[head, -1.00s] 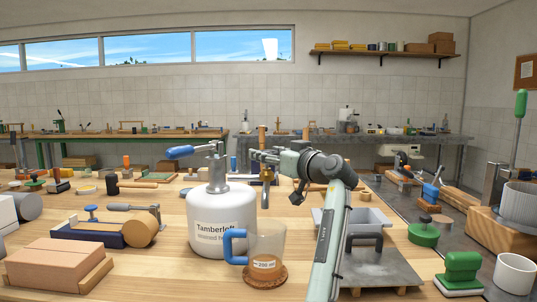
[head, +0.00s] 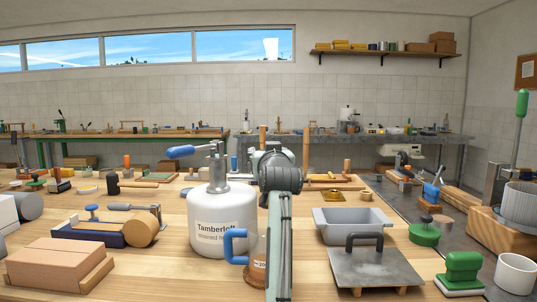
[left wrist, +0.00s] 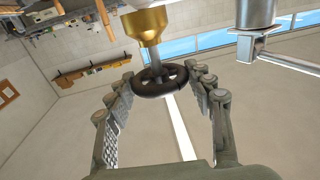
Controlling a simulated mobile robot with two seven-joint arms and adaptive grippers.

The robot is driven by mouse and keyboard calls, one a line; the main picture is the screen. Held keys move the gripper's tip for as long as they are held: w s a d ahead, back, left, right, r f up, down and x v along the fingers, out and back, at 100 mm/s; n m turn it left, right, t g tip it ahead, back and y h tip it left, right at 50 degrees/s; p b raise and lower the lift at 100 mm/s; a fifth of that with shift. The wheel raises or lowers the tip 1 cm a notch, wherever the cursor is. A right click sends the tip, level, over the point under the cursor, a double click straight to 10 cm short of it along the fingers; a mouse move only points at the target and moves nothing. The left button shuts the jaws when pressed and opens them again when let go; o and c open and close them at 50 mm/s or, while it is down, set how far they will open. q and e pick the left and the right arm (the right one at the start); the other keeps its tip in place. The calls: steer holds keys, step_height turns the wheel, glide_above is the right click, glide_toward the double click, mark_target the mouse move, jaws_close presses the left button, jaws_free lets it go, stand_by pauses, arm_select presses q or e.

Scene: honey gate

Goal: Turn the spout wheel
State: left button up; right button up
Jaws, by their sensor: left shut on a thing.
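The spout wheel (left wrist: 150,86) is a dark round handwheel on a grey stem below a brass fitting (left wrist: 145,25) in the left wrist view. My left gripper (left wrist: 160,78) has its fingers on either side of the wheel and is shut on it. In the head view my left arm rises in the middle, and its wrist hides the wheel and my fingertips. A white container (head: 208,222) labelled Tamberloft stands just left of the arm. My right gripper is in neither view.
A lever with a blue grip (head: 181,152) tops the container. A grey tray (head: 335,232) and a metal plate (head: 350,268) lie to the right. A green stamp (head: 461,270) is at front right.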

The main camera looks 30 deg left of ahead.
arm_select(q)
steer(key=m+t+h, duration=0.2)
steer(key=h, duration=0.1)
steer(key=m+t+h, duration=0.1)
steer(key=h, duration=0.1)
steer(key=shift+s+a+m, duration=0.15)
steer(key=shift+a+m, duration=0.15)
steer(key=shift+m, duration=0.1)
steer(key=m+h, duration=0.2)
steer(key=h, duration=0.2)
steer(key=shift+a+m+t, duration=0.1)
steer(key=shift+m+t, duration=0.2)
steer(key=shift+t, duration=0.1)
steer(key=shift+m+h, duration=0.4)
steer(key=shift+h, duration=0.2)
steer(key=m+h, duration=0.1)
steer(key=h, duration=0.1)
steer(key=shift+m+h+b, duration=0.3)
steer(key=shift+h+b, duration=0.1)
steer(key=shift+m+h, duration=0.5)
steer(key=shift+h, duration=0.3)
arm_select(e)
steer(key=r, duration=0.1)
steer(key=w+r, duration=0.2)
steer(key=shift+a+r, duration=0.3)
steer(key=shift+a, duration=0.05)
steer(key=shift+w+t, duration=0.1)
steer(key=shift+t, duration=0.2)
